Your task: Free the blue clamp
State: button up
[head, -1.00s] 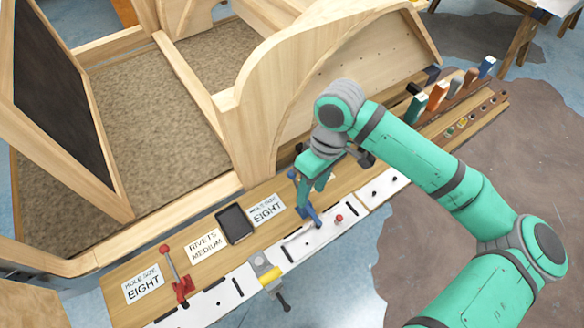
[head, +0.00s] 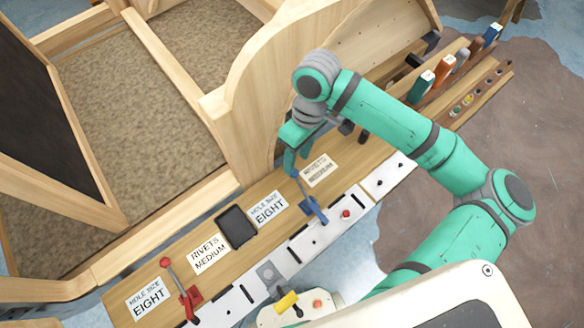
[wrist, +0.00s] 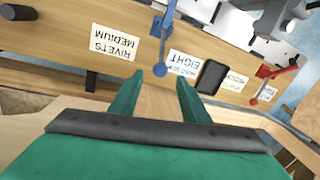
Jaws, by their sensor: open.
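The blue clamp (head: 315,210) sits on the white strip along the front of the wooden bench. Its thin lever leans up and toward the wooden frame. In the wrist view the blue clamp's lever (wrist: 162,48) ends in a round blue knob, seen just beyond and between my fingertips. My gripper (head: 290,160) is above the bench at the lever's end, with its fingers apart. In the wrist view my gripper (wrist: 166,84) is open with nothing between the fingers. I cannot tell whether a finger touches the knob.
A black tray (head: 236,226) and label cards lie on the bench. A curved wooden frame (head: 245,95) rises close behind my gripper. Bottles (head: 424,85) stand at the right.

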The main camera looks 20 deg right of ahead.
aim_at(294, 173)
jog(key=f, duration=0.4)
jog(key=a+f, duration=0.1)
jog(key=f, duration=0.2)
jog(key=shift+s+a+f, duration=0.1)
jog(key=shift+s, duration=0.25)
jog(key=shift+w, duration=0.15)
grip_shut()
